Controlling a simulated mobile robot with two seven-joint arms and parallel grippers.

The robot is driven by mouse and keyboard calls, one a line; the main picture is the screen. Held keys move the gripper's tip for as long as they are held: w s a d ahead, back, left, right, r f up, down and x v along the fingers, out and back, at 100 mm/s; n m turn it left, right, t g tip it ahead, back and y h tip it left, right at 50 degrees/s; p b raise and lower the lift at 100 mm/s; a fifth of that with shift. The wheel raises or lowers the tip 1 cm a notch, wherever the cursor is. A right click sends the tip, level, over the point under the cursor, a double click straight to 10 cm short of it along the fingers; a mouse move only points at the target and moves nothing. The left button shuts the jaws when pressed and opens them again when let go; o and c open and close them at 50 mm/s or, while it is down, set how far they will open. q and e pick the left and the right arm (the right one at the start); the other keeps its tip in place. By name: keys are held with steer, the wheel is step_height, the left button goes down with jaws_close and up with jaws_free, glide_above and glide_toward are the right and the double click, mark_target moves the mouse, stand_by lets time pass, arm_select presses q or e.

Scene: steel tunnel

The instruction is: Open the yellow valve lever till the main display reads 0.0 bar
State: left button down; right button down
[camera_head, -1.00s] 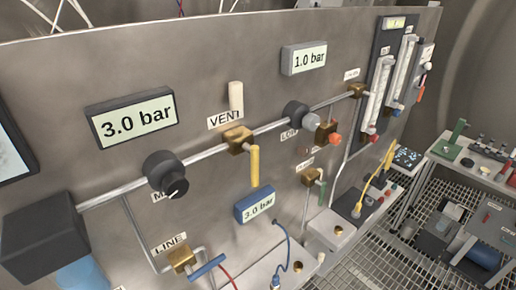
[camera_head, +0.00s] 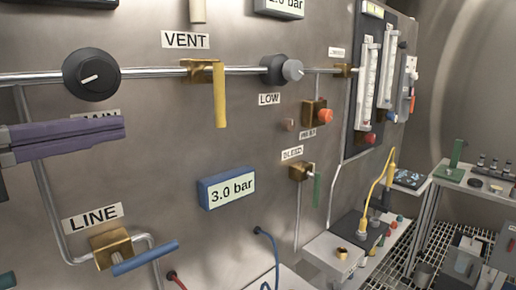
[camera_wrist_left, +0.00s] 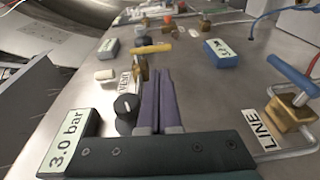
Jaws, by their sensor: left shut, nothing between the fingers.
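The yellow valve lever (camera_head: 220,95) hangs straight down from its brass VENT valve (camera_head: 200,72) on the pipe. It also shows in the left wrist view (camera_wrist_left: 152,49), beyond my fingertips. The dark-framed main display (camera_wrist_left: 65,142) reads 3.0 bar in the left wrist view; it is outside the head view. My left gripper (camera_head: 123,128) comes in from the left with its purple fingers together and empty. In the head view its tips are left of the lever and slightly lower, apart from it. My right gripper is not in view.
A black knob (camera_head: 90,75) and the LOW knob (camera_head: 281,70) sit on the pipe. The LINE valve with its blue lever (camera_head: 145,258) is below. A blue-framed display (camera_head: 226,189) reads 3.0 bar. The green BLEED lever (camera_head: 317,190) is at right. Bare panel lies between fingertips and lever.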

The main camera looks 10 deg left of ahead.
mark_target(216, 107)
arm_select(q)
steer(key=shift+w+a+r+n, duration=0.1)
steer(key=shift+w+a+n, duration=0.1)
steer(key=shift+n, duration=0.1)
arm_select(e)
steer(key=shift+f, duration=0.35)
